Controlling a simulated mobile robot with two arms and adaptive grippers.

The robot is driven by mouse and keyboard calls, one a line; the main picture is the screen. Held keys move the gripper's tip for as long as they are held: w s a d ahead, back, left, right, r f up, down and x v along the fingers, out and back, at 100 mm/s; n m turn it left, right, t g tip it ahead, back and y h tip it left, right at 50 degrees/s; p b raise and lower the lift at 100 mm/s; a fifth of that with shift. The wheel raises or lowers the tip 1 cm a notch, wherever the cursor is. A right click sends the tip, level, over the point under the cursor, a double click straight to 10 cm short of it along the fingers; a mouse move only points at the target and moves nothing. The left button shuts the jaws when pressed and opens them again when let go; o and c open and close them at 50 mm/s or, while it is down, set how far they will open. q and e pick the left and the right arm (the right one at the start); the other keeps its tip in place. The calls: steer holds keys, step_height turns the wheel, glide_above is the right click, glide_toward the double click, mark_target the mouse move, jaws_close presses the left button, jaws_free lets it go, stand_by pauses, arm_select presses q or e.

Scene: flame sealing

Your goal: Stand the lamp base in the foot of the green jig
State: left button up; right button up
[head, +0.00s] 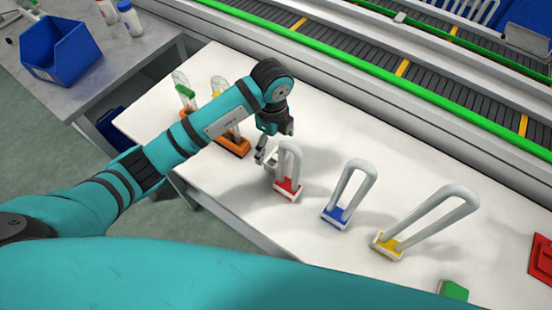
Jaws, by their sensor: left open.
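My left gripper (264,152) is open over the white table, close beside the grey arch of the jig with a red foot (287,187). I cannot tell whether it touches that jig. A green block (453,290) shows at the bottom edge, partly cut off by my teal arm; I cannot tell whether it is the green jig's foot. Behind my left arm stand a clear glass piece with a green part (186,91) and another with a yellow part on an orange base (234,145). My arm partly hides both. I cannot make out which piece is the lamp base. My right gripper is not in view.
Jigs with a blue foot (336,216) and a yellow foot (388,245) stand in a row to the right. A red part (543,265) lies at the right edge. A green-railed conveyor (400,80) runs behind. A blue bin (60,50) sits on a side bench.

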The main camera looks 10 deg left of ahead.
mark_target(274, 155)
arm_select(q)
steer(key=shift+s+f, duration=0.1)
steer(key=shift+f, duration=0.25)
steer(key=f, duration=0.1)
steer(key=f+p, duration=0.1)
steer(key=f, duration=0.1)
steer(key=shift+s+d+f, duration=0.15)
steer(key=shift+s+f, duration=0.05)
steer(key=shift+f, duration=0.6)
steer(key=c, duration=1.4)
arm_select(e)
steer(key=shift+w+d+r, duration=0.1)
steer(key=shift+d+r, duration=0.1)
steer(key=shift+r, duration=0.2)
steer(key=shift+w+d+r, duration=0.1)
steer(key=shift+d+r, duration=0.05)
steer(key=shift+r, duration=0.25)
